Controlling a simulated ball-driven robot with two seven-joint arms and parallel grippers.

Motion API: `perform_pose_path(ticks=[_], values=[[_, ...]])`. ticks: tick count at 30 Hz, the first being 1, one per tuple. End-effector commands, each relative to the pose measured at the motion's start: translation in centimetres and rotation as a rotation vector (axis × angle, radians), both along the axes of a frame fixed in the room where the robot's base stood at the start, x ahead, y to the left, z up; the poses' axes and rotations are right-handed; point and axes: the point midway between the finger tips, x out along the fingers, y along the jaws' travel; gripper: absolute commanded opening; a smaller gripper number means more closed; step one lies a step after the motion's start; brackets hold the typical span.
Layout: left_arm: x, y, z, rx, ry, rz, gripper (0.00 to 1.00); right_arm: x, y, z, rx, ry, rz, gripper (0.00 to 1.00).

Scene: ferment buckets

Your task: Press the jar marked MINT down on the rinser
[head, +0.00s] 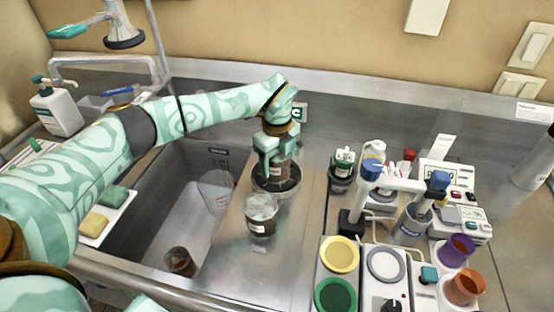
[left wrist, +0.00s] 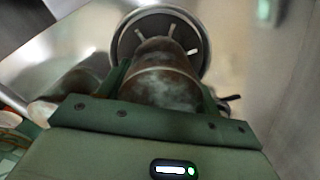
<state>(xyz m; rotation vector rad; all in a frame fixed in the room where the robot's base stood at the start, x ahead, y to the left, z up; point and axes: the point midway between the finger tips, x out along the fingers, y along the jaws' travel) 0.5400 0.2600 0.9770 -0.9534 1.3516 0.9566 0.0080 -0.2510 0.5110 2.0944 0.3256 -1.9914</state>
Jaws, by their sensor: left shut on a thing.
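My left gripper (head: 277,145) reaches over the rinser and is shut on a brownish, stained glass jar (head: 281,171). In the left wrist view the jar (left wrist: 160,82) sits between the two dark green fingers (left wrist: 166,100). The rinser (head: 292,188) is a round dark disc with a metal rim on the steel deck right of the sink. Its rim and pale spokes show beyond the jar in the left wrist view (left wrist: 205,40). The jar is over the rinser; I cannot tell whether it touches. Its label is too small to read. My right gripper is out of view.
Another jar (head: 261,217) stands just in front of the rinser. A brown glass (head: 180,262) is in the sink basin (head: 165,205). A dark jar (head: 342,170) stands to the right. Devices and coloured cups, including a purple cup (head: 457,251), crowd the right of the counter.

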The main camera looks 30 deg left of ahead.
Motion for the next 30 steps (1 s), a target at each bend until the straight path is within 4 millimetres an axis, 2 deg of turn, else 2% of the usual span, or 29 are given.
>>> perform_pose_path(ticks=[30], values=[[0.0, 0.0, -1.2, -0.001, 0.001, -0.001, 0.36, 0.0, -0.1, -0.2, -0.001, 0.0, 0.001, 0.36]])
